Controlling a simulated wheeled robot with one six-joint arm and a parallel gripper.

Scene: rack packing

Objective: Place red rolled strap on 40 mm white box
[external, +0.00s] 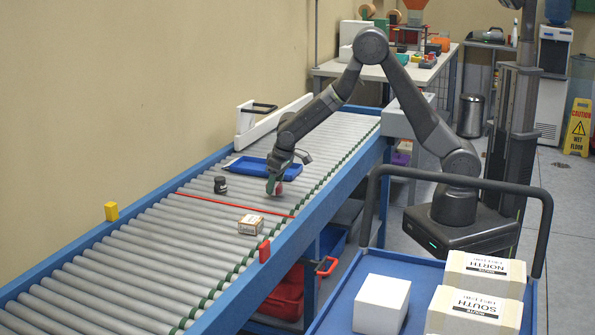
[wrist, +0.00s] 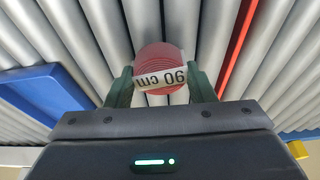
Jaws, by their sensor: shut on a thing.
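The red rolled strap (wrist: 163,62) sits between the green fingers of my gripper (wrist: 162,84) in the wrist view. It carries a white label reading "90 cm". In the external view my gripper (external: 274,184) points down over the conveyor, shut on the strap (external: 279,188), which is low at the rollers. I cannot tell whether the strap touches them. A plain white box (external: 381,303) stands on the blue cart at the front right. Its size in millimetres is not readable.
The conveyor holds a blue tray (external: 246,169), a black round item (external: 220,185) and a small labelled carton (external: 250,225). A red line (external: 225,203) crosses the rollers. The cart has a dark handle rail (external: 462,181).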

